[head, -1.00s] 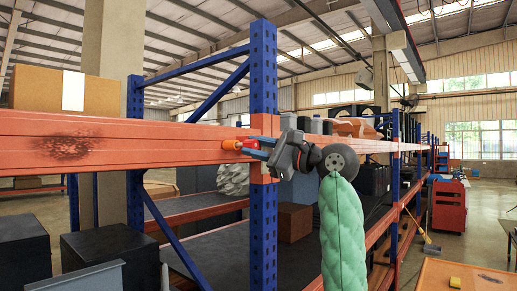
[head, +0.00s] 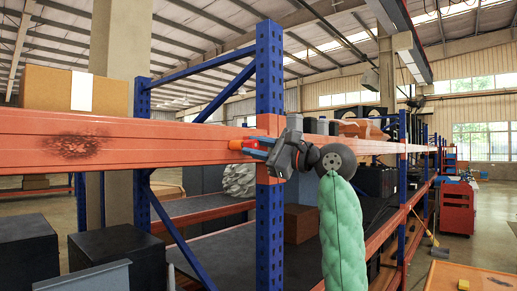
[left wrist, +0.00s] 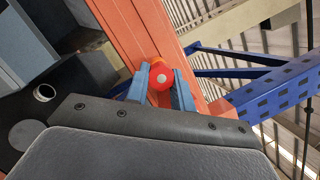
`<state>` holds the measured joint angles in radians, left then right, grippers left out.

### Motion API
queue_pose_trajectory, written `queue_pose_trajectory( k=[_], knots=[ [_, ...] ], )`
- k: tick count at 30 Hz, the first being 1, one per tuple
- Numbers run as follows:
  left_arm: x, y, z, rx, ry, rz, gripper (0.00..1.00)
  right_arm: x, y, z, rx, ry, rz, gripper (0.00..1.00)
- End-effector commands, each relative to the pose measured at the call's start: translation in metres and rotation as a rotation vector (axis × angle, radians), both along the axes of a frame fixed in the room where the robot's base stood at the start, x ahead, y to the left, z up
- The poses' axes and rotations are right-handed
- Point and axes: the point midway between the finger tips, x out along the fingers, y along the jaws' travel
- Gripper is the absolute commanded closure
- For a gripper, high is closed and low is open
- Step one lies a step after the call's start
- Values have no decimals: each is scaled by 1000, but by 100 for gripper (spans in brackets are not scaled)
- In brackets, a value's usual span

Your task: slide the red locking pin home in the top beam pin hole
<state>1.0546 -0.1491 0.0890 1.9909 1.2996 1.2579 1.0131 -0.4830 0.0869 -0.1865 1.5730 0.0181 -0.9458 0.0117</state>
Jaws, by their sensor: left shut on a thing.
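The red locking pin (head: 236,145) is at the front face of the orange top beam (head: 190,149), just left of the blue upright. In the left wrist view, the pin's round red head (left wrist: 161,77) with a pale centre dot sits between the two blue fingers. My left gripper (head: 257,148) is shut on the pin. The left wrist view also shows the gripper (left wrist: 160,92). The pin hole is hidden, and I cannot tell how deep the pin sits. My right gripper is not in view.
The blue rack upright (head: 269,220) stands beside the gripper. A cardboard box (head: 45,88) is above the beam at left. Dark boxes (head: 118,250) and a lower shelf (head: 232,262) lie below. An open aisle runs at right, by a red cabinet (head: 458,208).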

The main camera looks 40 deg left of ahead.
Motion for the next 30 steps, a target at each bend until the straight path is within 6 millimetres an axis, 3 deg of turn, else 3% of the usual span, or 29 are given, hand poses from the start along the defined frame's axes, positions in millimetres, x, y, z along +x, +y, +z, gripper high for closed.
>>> queue_pose_trajectory(
  k=[6, 7, 10, 11, 30],
  knots=[
    [0, 2, 0, 0, 0, 0, 100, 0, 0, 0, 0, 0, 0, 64],
    [0, 2, 0, 0, 0, 0, 72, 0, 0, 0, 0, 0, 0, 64],
    [0, 2, 0, 0, 0, 0, 53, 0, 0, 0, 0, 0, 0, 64],
    [0, 2, 0, 0, 0, 0, 51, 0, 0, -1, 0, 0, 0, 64],
    [1, 0, -1, 0, 1, -1, 51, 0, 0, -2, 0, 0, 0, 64]
  ],
)
